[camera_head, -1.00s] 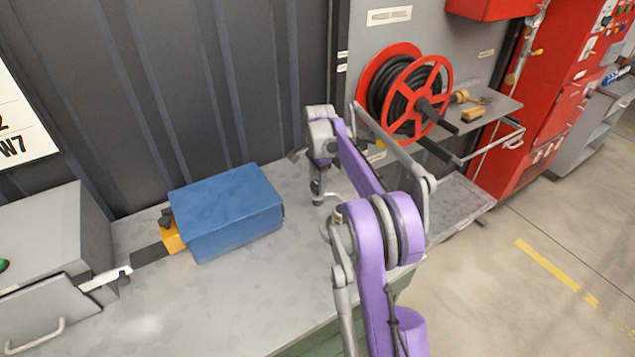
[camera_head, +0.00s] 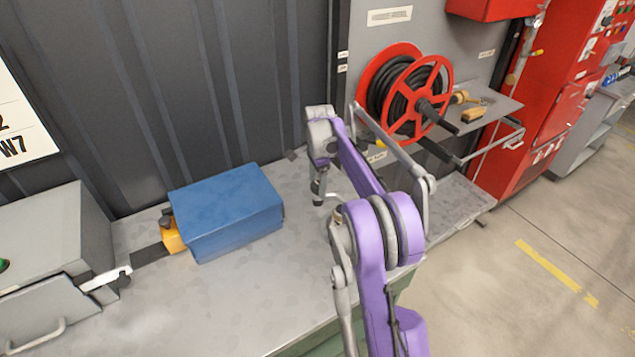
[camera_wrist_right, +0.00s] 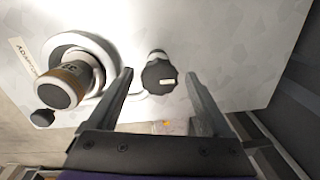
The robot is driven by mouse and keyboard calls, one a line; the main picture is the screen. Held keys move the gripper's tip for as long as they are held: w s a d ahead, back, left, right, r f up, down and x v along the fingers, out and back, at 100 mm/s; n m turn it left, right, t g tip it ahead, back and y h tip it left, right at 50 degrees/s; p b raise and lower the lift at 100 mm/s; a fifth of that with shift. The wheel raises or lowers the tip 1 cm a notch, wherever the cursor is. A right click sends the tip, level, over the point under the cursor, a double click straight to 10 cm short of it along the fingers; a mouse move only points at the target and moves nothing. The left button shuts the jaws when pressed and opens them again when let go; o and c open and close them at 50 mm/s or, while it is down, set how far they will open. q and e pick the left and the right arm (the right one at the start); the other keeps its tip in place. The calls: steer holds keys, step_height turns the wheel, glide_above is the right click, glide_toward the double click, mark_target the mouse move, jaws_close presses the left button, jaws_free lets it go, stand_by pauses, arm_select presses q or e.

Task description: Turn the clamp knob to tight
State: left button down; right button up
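A black lobed knob (camera_wrist_right: 160,76) with a small pale label, apparently the clamp knob, shows in the right wrist view on a pale surface. My right gripper (camera_wrist_right: 158,88) is open, with one finger on each side of the knob and visible gaps to both. Whether the fingertips are level with the knob I cannot tell. In the head view the right gripper (camera_head: 318,190) points down over the grey bench (camera_head: 240,285); the knob is not discernible there. My left gripper is not in view.
Left of the knob is a round fitting with a brown-banded cap (camera_wrist_right: 66,84) and a smaller black knob (camera_wrist_right: 42,118). A blue box (camera_head: 228,212) stands on the bench. A red hose reel (camera_head: 415,95) is behind my right arm.

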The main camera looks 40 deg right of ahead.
mark_target(318, 186)
step_height(318, 186, up, 11)
steer(key=shift+s+p, duration=0.25)
steer(key=shift+p, duration=0.1)
stand_by(0.3)
steer(key=shift+f, duration=0.1)
stand_by(0.3)
steer(key=s+a+n+t, duration=0.1)
steer(key=s+a+n, duration=0.45)
steer(key=a, duration=0.35)
steer(key=s+a+n+t, duration=0.2)
steer(key=s+a+n, duration=0.35)
steer(key=a, duration=0.35)
steer(key=s+a+f+n, duration=0.3)
steer(key=s, duration=0.2)
steer(key=s+a+f+n+t, duration=0.1)
steer(key=s+a+f+n, duration=0.2)
steer(key=s, duration=0.3)
steer(key=s+a+f+n+t, duration=0.1)
steer(key=s+a+f+n, duration=0.2)
steer(key=s+f+n, duration=0.1)
steer(key=shift+s+a+f, duration=0.15)
steer(key=shift+s, duration=0.3)
steer(key=shift+s+a+f, duration=0.1)
steer(key=shift+s+a, duration=0.05)
steer(key=shift+s, duration=0.3)
